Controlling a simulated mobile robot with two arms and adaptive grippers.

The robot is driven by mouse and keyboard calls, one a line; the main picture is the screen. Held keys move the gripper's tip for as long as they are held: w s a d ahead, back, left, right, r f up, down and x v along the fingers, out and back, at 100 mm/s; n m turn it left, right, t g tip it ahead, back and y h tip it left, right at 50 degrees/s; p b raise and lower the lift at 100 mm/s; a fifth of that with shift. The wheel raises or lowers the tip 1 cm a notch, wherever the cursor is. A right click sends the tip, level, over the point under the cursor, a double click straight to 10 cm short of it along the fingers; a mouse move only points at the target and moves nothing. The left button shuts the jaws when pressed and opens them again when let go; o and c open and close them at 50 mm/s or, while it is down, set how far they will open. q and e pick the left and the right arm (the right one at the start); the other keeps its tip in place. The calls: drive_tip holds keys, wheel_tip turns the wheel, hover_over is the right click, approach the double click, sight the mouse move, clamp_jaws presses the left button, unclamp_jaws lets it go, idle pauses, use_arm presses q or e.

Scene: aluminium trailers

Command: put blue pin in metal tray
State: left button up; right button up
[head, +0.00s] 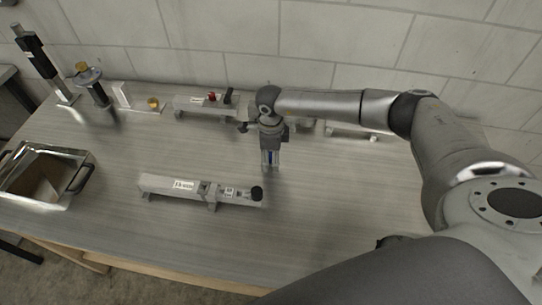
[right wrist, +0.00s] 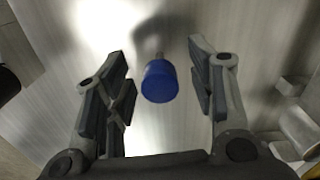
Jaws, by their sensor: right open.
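The blue pin (right wrist: 160,82) shows in the right wrist view as a round blue head with a thin metal shank beyond it. It lies between the fingers of my right gripper (right wrist: 162,85), with a gap on each side. The metal tray (head: 78,158) is a shiny rectangular pan with dark handles at the left end of the table. My left gripper is not in view.
A light bar fixture with a black knob (head: 200,190) lies in front of the gripper, to its left. Another fixture with a red knob (head: 205,103) stands near the wall. Upright dark tools (head: 92,85) stand at the back left.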

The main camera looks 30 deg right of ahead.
clamp_jaws()
drive_tip(key=shift+r, duration=0.1)
